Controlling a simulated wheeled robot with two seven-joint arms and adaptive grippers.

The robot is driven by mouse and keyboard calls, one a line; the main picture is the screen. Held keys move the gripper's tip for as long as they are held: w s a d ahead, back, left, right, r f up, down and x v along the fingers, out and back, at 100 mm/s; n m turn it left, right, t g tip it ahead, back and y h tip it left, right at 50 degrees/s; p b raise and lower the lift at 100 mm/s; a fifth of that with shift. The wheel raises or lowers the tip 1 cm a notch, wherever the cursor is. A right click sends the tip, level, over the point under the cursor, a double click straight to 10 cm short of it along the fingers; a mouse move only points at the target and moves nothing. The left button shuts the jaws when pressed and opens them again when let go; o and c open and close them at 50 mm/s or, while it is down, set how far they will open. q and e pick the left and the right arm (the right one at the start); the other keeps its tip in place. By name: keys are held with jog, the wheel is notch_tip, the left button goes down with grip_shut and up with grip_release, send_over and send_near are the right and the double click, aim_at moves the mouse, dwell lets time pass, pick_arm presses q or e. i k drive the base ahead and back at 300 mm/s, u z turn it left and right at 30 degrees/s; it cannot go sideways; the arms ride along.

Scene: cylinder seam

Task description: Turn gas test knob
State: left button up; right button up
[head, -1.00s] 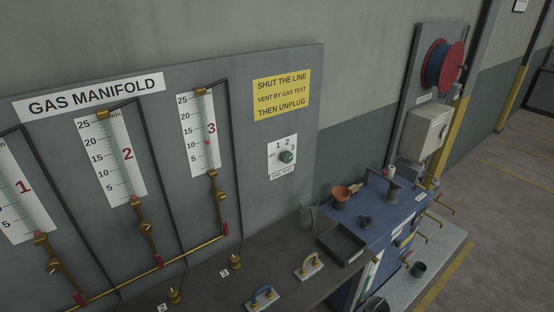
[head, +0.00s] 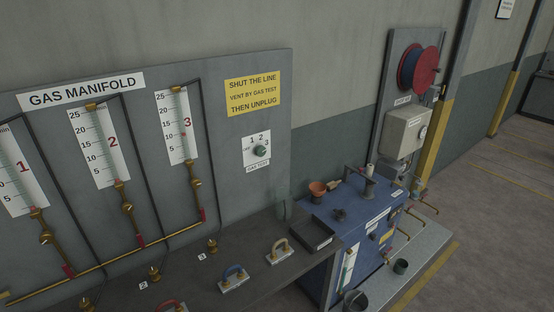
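Which number the knob points at is too small to tell. Three white gauges stand to its left, gauge 1 (head: 18,172), gauge 2 (head: 108,147) and gauge 3 (head: 176,126), with brass valves and pipes below. Neither of my grippers shows.
A dark bench (head: 190,285) below the panel holds brass fittings, coloured handles and a black tray (head: 311,236). A blue cabinet (head: 340,225) with a pot and tools stands right of it. A hose reel (head: 418,66) and grey box are beyond. Floor at right is open.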

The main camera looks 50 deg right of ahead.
aim_at(261, 151)
jog(key=z, duration=1)
